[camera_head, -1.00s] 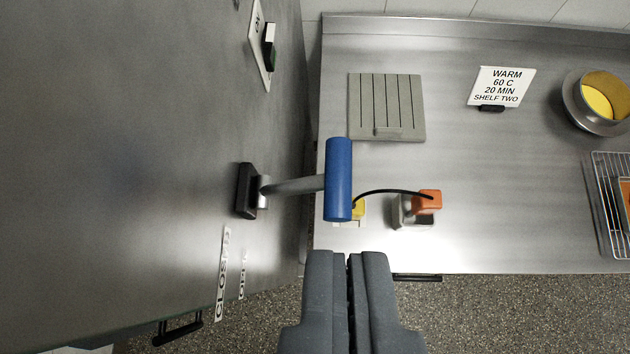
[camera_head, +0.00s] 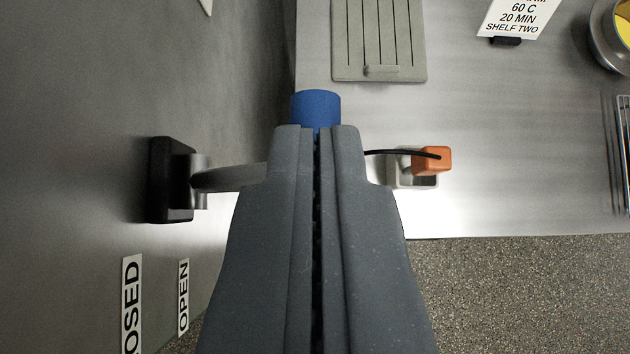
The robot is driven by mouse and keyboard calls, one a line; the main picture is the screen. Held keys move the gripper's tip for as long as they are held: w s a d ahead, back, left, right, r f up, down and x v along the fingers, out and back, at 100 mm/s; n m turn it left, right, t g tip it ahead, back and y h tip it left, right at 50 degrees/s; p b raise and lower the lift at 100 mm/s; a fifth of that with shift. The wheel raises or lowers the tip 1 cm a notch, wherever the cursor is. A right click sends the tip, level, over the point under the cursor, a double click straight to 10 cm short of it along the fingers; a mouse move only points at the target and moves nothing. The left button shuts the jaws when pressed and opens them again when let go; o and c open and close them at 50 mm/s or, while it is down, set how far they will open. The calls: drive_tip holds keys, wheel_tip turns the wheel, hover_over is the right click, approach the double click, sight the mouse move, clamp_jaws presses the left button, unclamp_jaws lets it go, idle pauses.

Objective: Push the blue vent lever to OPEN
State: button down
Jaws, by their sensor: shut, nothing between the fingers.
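The vent lever has a blue cylindrical handle (camera_head: 316,108) on a grey arm (camera_head: 230,178) that runs left to a black mount (camera_head: 170,180) on the steel panel. My gripper (camera_head: 317,135) is shut and empty. Its fingers overlap the handle in the picture and hide its lower part and the right end of the grey arm. I cannot tell whether the fingertips touch the handle. The OPEN label (camera_head: 183,297) and the partly cut-off CLOSED label (camera_head: 131,305) are on the panel below the mount.
A steel counter (camera_head: 520,150) lies to the right. It carries a grey slotted plate (camera_head: 378,40), an orange block (camera_head: 431,160) with a black cable, a WARM sign (camera_head: 516,15), a bowl (camera_head: 612,35) and a wire rack (camera_head: 624,150). Speckled floor (camera_head: 520,290) shows below.

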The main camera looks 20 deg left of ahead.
drive_tip(key=shift+f, duration=0.95)
